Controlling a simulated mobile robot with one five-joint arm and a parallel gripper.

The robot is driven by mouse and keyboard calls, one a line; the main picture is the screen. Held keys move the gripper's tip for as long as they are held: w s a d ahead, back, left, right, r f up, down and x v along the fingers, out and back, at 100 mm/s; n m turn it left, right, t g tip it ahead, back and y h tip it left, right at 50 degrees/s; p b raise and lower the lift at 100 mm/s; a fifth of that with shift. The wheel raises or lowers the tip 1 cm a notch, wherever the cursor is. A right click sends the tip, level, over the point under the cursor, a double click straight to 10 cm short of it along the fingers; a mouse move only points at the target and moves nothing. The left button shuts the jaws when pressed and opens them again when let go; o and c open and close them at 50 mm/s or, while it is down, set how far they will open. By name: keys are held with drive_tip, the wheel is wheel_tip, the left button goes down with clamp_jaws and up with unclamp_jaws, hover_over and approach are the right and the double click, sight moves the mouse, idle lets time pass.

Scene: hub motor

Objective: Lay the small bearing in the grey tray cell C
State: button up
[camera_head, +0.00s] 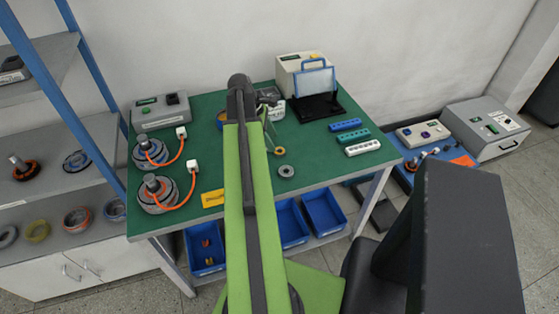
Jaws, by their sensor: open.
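A grey ring (286,171) that looks like a bearing lies flat on the green bench top (320,165). A smaller tan-brown ring (279,151) lies just behind it; I cannot tell for sure which is the small bearing. My gripper (270,134) is open at the end of my green arm, above the bench, a little behind and left of the two rings, and holds nothing that I can see. A pale tray-like container (277,112) stands behind the gripper, partly hidden by it. Its cells and letters cannot be read.
Two motors (151,150) (158,192) with orange cables stand on the bench's left. Blue (346,125), teal (349,138) and white (363,147) blocks lie at the right. A beige machine (302,70) stands at the back. A yellow label (212,198) lies near the front edge.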

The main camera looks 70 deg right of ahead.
sight(277, 148)
drive_tip(key=b+x, duration=0.4)
drive_tip(key=x, duration=0.1)
drive_tip(key=shift+s+a+f+b, duration=0.1)
drive_tip(key=shift+s+b, duration=0.15)
drive_tip(key=shift+b, duration=0.15)
clamp_jaws()
